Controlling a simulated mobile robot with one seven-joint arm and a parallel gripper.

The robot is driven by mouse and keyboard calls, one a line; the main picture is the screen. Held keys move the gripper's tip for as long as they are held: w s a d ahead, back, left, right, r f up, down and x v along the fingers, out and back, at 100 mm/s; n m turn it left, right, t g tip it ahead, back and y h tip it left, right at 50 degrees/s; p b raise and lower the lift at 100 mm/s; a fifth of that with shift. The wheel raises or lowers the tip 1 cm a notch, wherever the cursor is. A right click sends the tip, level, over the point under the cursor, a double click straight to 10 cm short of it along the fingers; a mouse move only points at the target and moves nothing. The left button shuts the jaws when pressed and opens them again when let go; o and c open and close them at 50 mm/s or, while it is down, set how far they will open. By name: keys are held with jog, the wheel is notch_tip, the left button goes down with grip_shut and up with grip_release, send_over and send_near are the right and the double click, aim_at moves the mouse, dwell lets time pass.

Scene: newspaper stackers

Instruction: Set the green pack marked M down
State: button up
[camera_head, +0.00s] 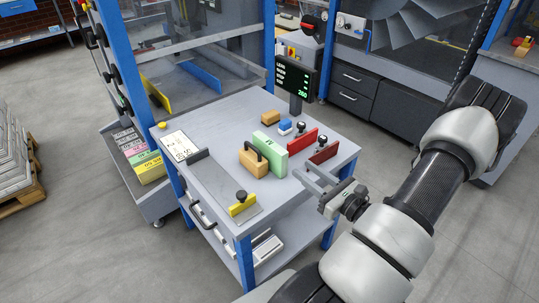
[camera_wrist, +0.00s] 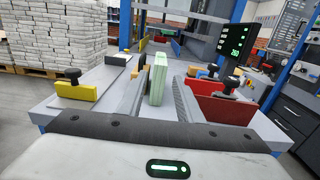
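The green pack (camera_head: 273,148) stands upright on its narrow edge on the grey table, right beside a tan block with a black handle. A dark mark shows on its upper face, too small to read. In the wrist view the green pack (camera_wrist: 158,78) stands ahead, in line with the gap between my fingers. My gripper (camera_head: 303,169) is open and empty, low over the table's right side, its fingers pointing at the pack with a gap left between. The fingers also show in the wrist view (camera_wrist: 157,98).
The tan handled block (camera_head: 253,162) is left of the pack. Red blocks with black knobs (camera_head: 302,140) stand close on the right. A yellow block (camera_head: 242,206) is near the front edge, a white card (camera_head: 180,147) at left. A display (camera_head: 293,78) stands behind.

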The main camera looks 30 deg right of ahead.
aim_at(270, 142)
jog(key=w, duration=0.5)
jog(key=w+a+b, duration=0.1)
jog(key=w, duration=0.5)
jog(key=w+a+b, duration=0.1)
jog(key=w, duration=0.5)
jog(key=shift+a+f, duration=0.1)
jog(key=shift+a, duration=0.05)
grip_shut()
